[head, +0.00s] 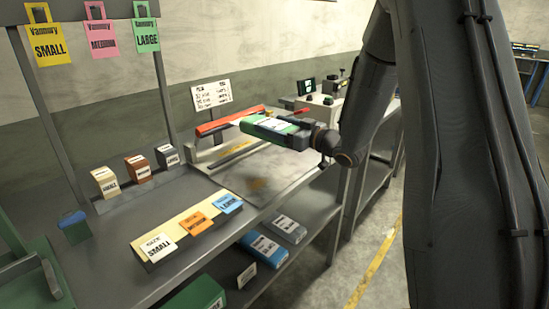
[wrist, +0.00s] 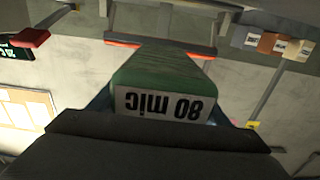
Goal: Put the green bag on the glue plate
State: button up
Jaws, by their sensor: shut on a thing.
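The green bag (head: 270,127) has a white label and is held in my gripper (head: 302,136), above the work table. In the wrist view the green bag (wrist: 165,80) shows its end label "80 mic", upside down, between the jaws. The glue plate (head: 262,180) seems to be the pale, stained flat plate on the table below the bag. The bag is apart from the plate, in the air over its back part. My gripper is shut on the bag; its fingertips are partly hidden by the bag.
A red bar (head: 228,121) stands behind the plate. Small, medium and large blocks (head: 138,168) stand left, and a labelled strip (head: 185,232) lies in front. Bags (head: 264,246) lie on the lower shelf. Hanging tags (head: 47,36) are at upper left.

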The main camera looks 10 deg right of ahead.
notch_tip(320, 180, down, 11)
jog(key=shift+f+p, duration=0.1)
jog(key=shift+p, duration=0.7)
jog(key=o, duration=1)
jog(key=shift+o, duration=0.5)
jog(key=b+v, duration=0.2)
jog(key=v, duration=1)
jog(key=shift+s, duration=0.1)
